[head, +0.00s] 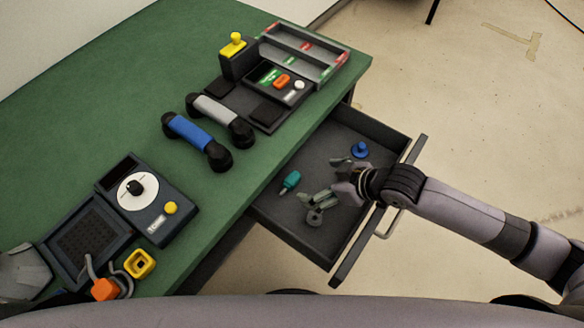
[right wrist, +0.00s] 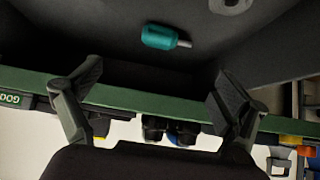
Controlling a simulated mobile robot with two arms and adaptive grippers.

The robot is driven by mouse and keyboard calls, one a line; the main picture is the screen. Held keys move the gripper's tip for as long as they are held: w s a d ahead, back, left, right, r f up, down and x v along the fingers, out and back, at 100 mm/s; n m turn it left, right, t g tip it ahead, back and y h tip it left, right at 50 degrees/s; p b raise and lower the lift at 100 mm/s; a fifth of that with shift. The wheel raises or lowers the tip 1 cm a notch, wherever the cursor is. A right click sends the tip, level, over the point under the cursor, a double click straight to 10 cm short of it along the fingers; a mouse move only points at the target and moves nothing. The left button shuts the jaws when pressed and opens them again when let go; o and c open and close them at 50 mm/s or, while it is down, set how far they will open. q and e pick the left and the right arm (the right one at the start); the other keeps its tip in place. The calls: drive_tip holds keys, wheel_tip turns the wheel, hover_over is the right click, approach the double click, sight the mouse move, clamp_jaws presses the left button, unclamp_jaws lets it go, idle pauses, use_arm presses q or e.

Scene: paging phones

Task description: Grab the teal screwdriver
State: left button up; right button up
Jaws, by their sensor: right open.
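The teal screwdriver (head: 291,180) lies in the open drawer under the green table, near the drawer's inner left side. Its short metal tip shows. In the right wrist view the screwdriver (right wrist: 160,38) lies beyond the fingertips, between them sideways, with its tip to the right. My right gripper (head: 320,182) reaches into the drawer from the right. Its fingers are spread, empty and apart from the screwdriver; they also show in the right wrist view (right wrist: 158,80). I cannot make out my left gripper.
The dark drawer (head: 276,212) also holds a grey ring-shaped object (head: 315,217) and a blue object (head: 360,149). Its front panel and handle (head: 391,226) are below my right forearm.

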sight(295, 184)
drive_tip(key=x, duration=0.5)
drive_tip(key=shift+s+a, duration=0.2)
drive_tip(key=shift+s, duration=0.05)
drive_tip(key=shift+w+a+f, duration=0.1)
drive_tip(key=shift+f, duration=0.05)
drive_tip(key=x, duration=0.4)
drive_tip(key=shift+s+f, duration=0.3)
drive_tip(key=shift+f, duration=0.05)
drive_tip(key=shift+w+a+f, duration=0.15)
drive_tip(key=shift+a+f, duration=0.05)
drive_tip(key=shift+a, duration=0.05)
drive_tip(key=shift+c, duration=1.2)
drive_tip(key=c, duration=0.8)
use_arm(q)
drive_tip(key=s, duration=0.3)
drive_tip(key=shift+s+a+f+g, duration=0.15)
drive_tip(key=shift+s+g, duration=0.15)
use_arm(e)
drive_tip(key=shift+c, duration=1.1)
drive_tip(key=shift+d, duration=0.1)
